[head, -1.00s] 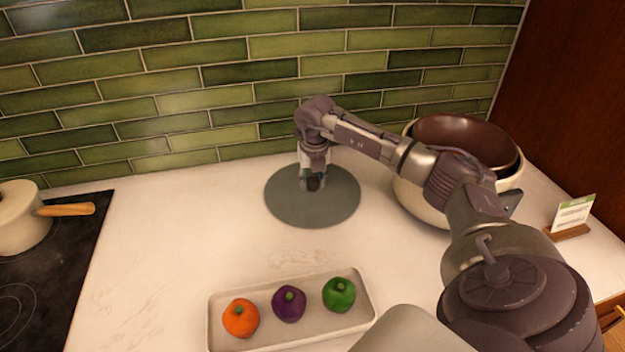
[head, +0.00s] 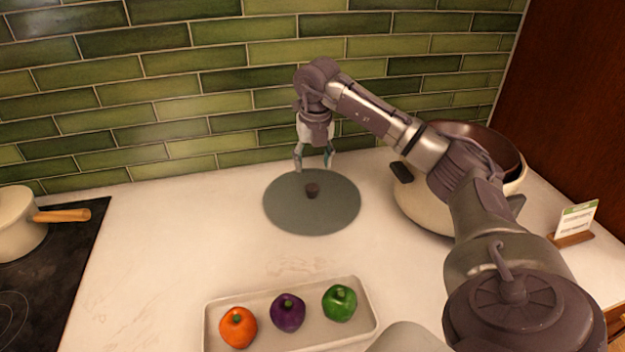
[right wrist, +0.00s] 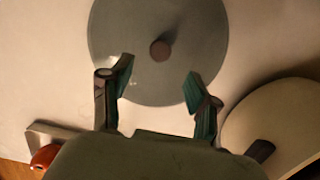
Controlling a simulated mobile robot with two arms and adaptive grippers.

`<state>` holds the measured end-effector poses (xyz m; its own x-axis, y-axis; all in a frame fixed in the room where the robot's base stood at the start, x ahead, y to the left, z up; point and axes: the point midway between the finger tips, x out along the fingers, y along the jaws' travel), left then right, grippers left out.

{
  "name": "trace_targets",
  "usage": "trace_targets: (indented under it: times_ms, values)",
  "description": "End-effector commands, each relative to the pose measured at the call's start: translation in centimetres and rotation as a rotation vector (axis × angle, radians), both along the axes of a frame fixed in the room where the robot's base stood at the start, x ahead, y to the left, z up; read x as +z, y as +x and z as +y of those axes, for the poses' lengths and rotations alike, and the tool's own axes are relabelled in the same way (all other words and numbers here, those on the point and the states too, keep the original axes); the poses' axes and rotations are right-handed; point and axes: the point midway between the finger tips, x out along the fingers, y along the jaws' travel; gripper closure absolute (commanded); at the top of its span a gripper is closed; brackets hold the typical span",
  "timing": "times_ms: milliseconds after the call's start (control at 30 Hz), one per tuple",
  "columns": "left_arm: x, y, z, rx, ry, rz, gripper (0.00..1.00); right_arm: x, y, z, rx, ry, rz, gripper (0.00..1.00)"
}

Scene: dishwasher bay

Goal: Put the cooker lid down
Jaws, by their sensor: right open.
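The cooker lid (head: 290,212) is a flat grey-green disc with a dark round knob (head: 312,190) at its middle. It lies on the white counter between the vegetable tray and the tiled wall. My right gripper (head: 314,166) is open and empty, above the lid and a little behind the knob. In the right wrist view the lid (right wrist: 120,50) shows ahead of the spread fingertips (right wrist: 158,80), with the knob clear of both fingers. My left gripper is not in view.
A large cream pot (head: 420,207) with a brown bowl in its top stands right of the lid. A tray (head: 270,345) with orange, purple and green vegetables is in front. A cream pan (head: 18,225) sits on the black hob at left. A small sign (head: 575,220) stands at right.

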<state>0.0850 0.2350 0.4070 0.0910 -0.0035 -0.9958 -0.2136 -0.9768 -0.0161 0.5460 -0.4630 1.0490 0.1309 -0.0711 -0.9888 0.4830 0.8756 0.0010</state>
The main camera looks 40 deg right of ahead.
Motion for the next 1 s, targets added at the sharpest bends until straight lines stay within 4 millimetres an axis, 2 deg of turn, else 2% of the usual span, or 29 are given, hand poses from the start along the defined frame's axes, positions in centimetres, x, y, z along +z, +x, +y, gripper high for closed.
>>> trace_targets:
  times_ms: [100,300,1000]
  values:
    - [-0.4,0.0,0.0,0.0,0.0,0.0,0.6,1.7,-0.2,0.1,0.0,0.0,-0.002,0.39]
    - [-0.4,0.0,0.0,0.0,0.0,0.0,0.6,2.8,-0.4,0.2,0.0,0.0,0.001,0.39]
    - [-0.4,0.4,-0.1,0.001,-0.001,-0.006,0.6,2.8,-0.4,0.2,0.0,0.0,0.002,0.39]
